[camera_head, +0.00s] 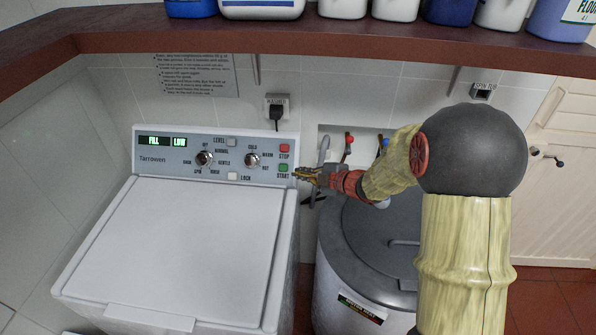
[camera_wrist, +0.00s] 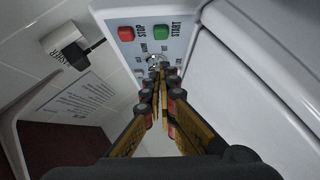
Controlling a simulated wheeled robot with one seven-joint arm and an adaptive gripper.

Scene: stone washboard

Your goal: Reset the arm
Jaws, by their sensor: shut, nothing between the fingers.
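My gripper (camera_head: 303,175) is at the right end of the washer's control panel (camera_head: 217,157), close beside the green START button (camera_head: 283,168). The red STOP button (camera_head: 284,151) is just above it. In the wrist view my gripper (camera_wrist: 161,68) is shut and empty, its fingertips over the panel near a knob. The START button (camera_wrist: 161,32) and STOP button (camera_wrist: 126,34) show beyond the fingertips. I cannot tell whether the fingertips touch the panel. My arm reaches in from the right, over the round spin tub.
The white washer (camera_head: 180,240) has its lid shut; its display reads FILL and LOW. A grey-lidded spin tub (camera_head: 385,240) stands to its right. A brown shelf (camera_head: 300,38) with several bottles runs above. A plug (camera_head: 276,112) and taps (camera_head: 349,140) are on the wall.

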